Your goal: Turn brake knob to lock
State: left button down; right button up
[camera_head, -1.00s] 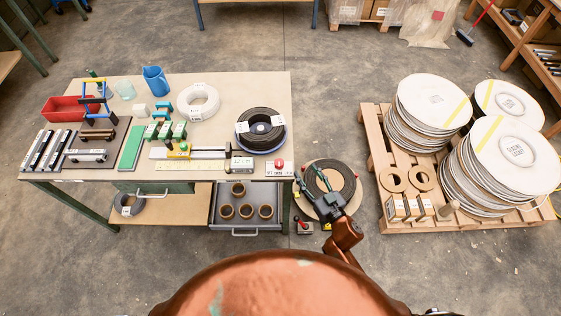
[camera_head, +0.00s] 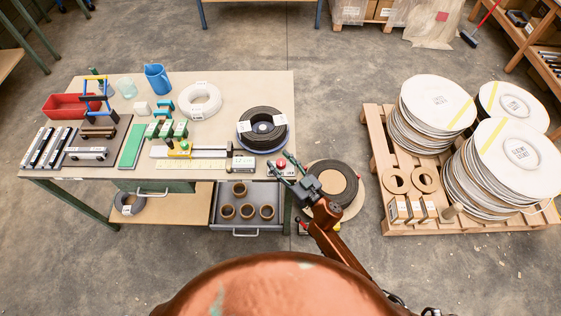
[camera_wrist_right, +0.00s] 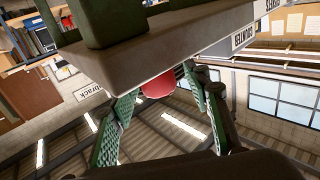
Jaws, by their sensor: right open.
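A red round knob (camera_head: 281,164) sits on a small white labelled plate at the table's front right corner; I cannot read whether the label names the brake. My right gripper (camera_head: 279,168) is open at this corner, its fingers on either side of the knob. In the right wrist view the red knob (camera_wrist_right: 159,86) shows between the spread fingers, under a grey box edge, with a gap on at least the left side. Contact is unclear. A small red and yellow part (camera_head: 303,227) by the floor reel is partly hidden by my right arm. My left gripper is out of view.
A counter box (camera_head: 243,163) stands just left of the knob. A black coil (camera_head: 262,140) on a blue dish lies behind it. A floor reel (camera_head: 345,180) stands right of the table. An open drawer (camera_head: 236,232) juts out below. A pallet (camera_head: 375,150) with white reels is farther right.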

jog(key=c, duration=1.2)
